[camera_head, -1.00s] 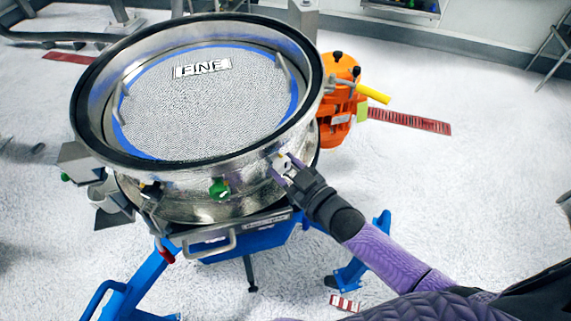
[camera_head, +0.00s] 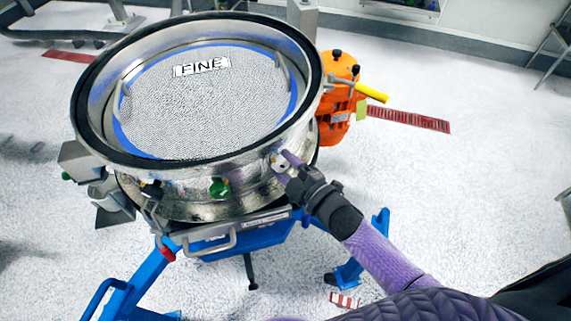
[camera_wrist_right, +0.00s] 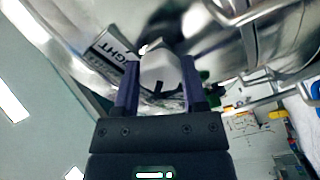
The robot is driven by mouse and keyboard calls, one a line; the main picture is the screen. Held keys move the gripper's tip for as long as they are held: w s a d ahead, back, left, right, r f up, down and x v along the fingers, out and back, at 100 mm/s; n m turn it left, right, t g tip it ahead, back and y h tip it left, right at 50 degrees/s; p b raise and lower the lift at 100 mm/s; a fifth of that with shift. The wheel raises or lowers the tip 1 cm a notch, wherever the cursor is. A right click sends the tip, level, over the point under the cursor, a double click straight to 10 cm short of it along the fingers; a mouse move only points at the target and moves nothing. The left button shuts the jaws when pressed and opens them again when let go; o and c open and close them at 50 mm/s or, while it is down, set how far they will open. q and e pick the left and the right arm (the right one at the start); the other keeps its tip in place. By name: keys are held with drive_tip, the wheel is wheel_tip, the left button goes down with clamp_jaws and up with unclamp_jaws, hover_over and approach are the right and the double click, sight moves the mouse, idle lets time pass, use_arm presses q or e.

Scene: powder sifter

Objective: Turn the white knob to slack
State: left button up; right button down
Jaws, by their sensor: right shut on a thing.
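The white knob (camera_head: 281,163) sits on the front right side of the round steel sifter (camera_head: 180,185). In the right wrist view the white knob (camera_wrist_right: 160,72) is between the two purple fingers, with a dark mark on its face. My right gripper (camera_head: 286,168) is shut on the knob; its arm comes in from the lower right. In the wrist view the gripper (camera_wrist_right: 158,88) hides the knob's sides. A label (camera_wrist_right: 113,45) ending in "GHT" is beside the knob. My left gripper is not in view.
A green knob (camera_head: 219,187) is left of the white knob on the sifter's side. A grey handle (camera_head: 210,245) and blue frame legs (camera_head: 135,285) are below. An orange motor unit (camera_head: 337,100) with a yellow bar stands behind right.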

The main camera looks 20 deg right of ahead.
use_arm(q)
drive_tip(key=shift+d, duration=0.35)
use_arm(e)
drive_tip(key=shift+n, duration=0.5)
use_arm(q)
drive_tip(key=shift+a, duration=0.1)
use_arm(e)
drive_tip(key=shift+c, duration=2.2)
unclamp_jaws()
drive_tip(key=o, duration=0.3)
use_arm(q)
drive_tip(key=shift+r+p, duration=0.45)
use_arm(e)
drive_tip(key=v, duration=1)
